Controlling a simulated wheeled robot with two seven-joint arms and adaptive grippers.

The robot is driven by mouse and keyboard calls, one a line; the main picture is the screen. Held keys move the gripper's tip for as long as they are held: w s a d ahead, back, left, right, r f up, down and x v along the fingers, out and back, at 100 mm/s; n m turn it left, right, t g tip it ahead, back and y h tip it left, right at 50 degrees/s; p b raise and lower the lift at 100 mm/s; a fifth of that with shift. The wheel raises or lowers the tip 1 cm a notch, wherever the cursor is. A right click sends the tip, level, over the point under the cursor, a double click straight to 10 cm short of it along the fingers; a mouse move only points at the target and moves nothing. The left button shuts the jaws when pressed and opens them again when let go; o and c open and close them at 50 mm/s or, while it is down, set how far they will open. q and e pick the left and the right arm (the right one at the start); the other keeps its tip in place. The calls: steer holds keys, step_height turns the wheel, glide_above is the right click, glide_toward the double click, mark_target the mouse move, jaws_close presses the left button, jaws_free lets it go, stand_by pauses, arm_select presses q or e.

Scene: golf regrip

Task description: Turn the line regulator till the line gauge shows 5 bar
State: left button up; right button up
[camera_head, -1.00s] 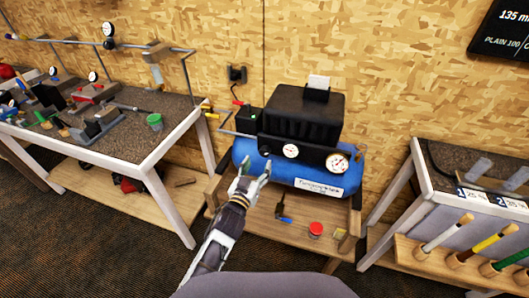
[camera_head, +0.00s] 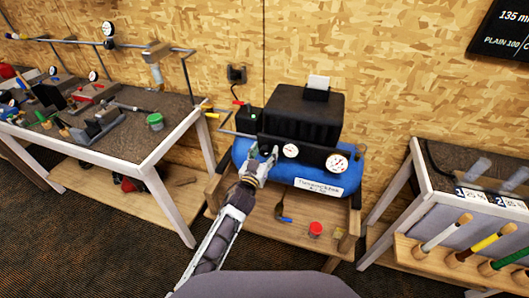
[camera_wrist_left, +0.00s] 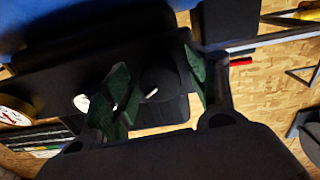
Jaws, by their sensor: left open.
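A blue compressor tank (camera_head: 310,176) with a black panel stands on a wooden shelf. A small white gauge (camera_head: 291,151) and a larger white gauge (camera_head: 337,162) are on the panel; their readings are too small to tell, nor can I tell which is the line gauge. My left gripper (camera_head: 263,163) is open at the panel's left end, left of the small gauge. In the left wrist view a round black knob (camera_wrist_left: 159,84) with a white mark, seemingly the regulator, lies between the green finger pads; contact cannot be told. The head view hides most of it. My right gripper is not in view.
A black motor housing (camera_head: 302,115) sits above the tank. A red-handled valve (camera_head: 238,103) and pipe are on the wall side. A workbench (camera_head: 130,128) stands left, a club rack (camera_head: 440,258) right.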

arm_select(q)
steer(key=shift+w, duration=0.2)
steer(key=c, duration=1)
steer(key=shift+c, duration=0.2)
steer(key=shift+m, duration=0.3)
